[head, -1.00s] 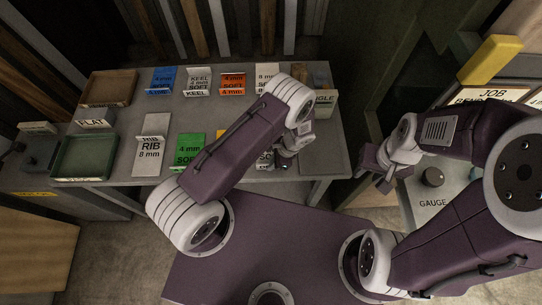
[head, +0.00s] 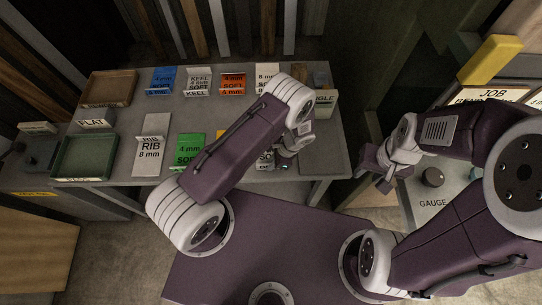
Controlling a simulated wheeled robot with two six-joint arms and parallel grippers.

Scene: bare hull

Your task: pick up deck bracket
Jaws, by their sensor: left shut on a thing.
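My left gripper (head: 289,158) is low over the front right part of the grey table, beside a partly hidden pale labelled plate (head: 265,160). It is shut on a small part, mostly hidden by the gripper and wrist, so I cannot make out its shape. I cannot pick out the deck bracket by its label.
The grey table (head: 222,122) holds several bent label plates: blue (head: 161,80), orange (head: 232,84), green (head: 189,148) and a grey rib one (head: 149,157). A brown tray (head: 108,88) and green tray (head: 85,158) stand at left. An angle-labelled holder (head: 325,102) stands at the back right.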

